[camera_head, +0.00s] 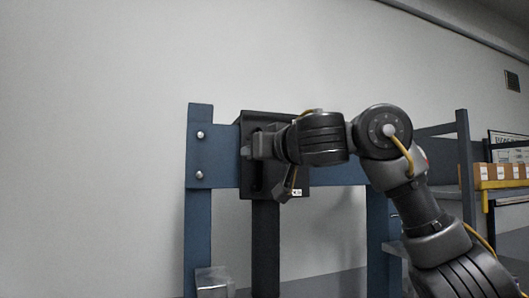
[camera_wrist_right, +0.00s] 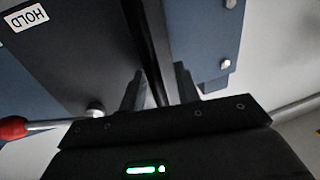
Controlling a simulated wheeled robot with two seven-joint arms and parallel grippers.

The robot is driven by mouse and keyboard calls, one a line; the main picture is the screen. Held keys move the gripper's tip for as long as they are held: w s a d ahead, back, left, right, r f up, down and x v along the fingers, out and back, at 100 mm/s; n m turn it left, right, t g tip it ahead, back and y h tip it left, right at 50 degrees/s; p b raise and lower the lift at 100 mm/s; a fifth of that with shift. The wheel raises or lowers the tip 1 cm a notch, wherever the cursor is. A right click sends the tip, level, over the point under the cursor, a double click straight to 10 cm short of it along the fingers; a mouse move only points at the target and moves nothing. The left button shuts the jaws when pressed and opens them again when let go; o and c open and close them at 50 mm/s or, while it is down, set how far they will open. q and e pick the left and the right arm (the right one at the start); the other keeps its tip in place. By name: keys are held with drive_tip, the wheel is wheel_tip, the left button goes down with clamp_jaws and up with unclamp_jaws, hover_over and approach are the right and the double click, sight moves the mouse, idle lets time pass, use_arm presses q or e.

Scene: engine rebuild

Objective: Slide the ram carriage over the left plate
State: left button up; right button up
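The ram carriage (camera_head: 274,122) is a black box on the blue crossbeam of a press frame, close to the left post, with a dark ram (camera_head: 265,240) hanging below it. My right gripper (camera_head: 252,152) is at the carriage's front. In the right wrist view its two fingers (camera_wrist_right: 158,92) stand apart on either side of a dark upright bar (camera_wrist_right: 150,45); whether they grip it is unclear. My left gripper is out of view.
The blue left post (camera_head: 199,220) carries two bolts, and a right post (camera_head: 378,240) stands behind my right arm. A red-knobbed lever (camera_wrist_right: 12,128) lies near the gripper in the wrist view. A shelf with boxes (camera_head: 500,176) is at far right.

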drive_tip(key=b+v, duration=0.9)
drive_tip(key=v, duration=0.1)
drive_tip(key=shift+s, duration=0.35)
drive_tip(key=shift+f, duration=0.1)
